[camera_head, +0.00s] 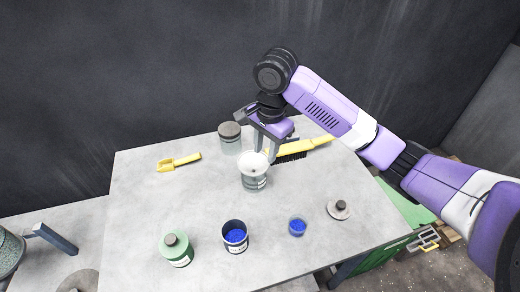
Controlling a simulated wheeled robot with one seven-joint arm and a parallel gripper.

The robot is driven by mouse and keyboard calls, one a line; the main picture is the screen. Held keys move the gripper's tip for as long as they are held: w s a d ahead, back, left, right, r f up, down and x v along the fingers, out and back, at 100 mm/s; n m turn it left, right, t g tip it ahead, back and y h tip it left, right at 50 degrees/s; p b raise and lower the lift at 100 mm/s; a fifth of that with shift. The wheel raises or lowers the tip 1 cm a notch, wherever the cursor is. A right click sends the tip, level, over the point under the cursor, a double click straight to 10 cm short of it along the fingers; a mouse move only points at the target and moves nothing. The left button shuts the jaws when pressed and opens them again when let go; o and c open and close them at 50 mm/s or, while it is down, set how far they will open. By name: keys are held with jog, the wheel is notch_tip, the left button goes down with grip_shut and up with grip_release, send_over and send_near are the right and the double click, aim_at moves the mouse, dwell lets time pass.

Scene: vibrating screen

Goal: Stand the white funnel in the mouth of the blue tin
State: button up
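The white funnel (254,162) sits upright at the mouth of a clear, labelled jar (254,182) in the middle of the table. The blue tin (235,240) stands upright nearer the front edge, dark blue with a white label; its open mouth shows bright blue material inside. My gripper (266,150) points down just behind and above the funnel. Its two fingers are apart, with a gap between them. The fingertips are close to the funnel's far rim; I cannot tell whether they touch it.
Behind are a grey-lidded jar (230,138), a yellow scoop (179,162) and a yellow brush (303,148). The left tabletop (145,205) is clear.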

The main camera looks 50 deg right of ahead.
aim_at(262, 170)
jog(key=shift+w+f, duration=0.25)
jog(key=shift+f, duration=1.7)
jog(key=shift+w+f, duration=0.2)
jog(key=shift+f, duration=1.7)
grip_shut()
jog(key=shift+r, duration=0.1)
notch_tip(262, 170, up, 7)
jog(key=p, duration=0.8)
jog(key=shift+r+p, duration=0.55)
jog(key=shift+r, duration=0.4)
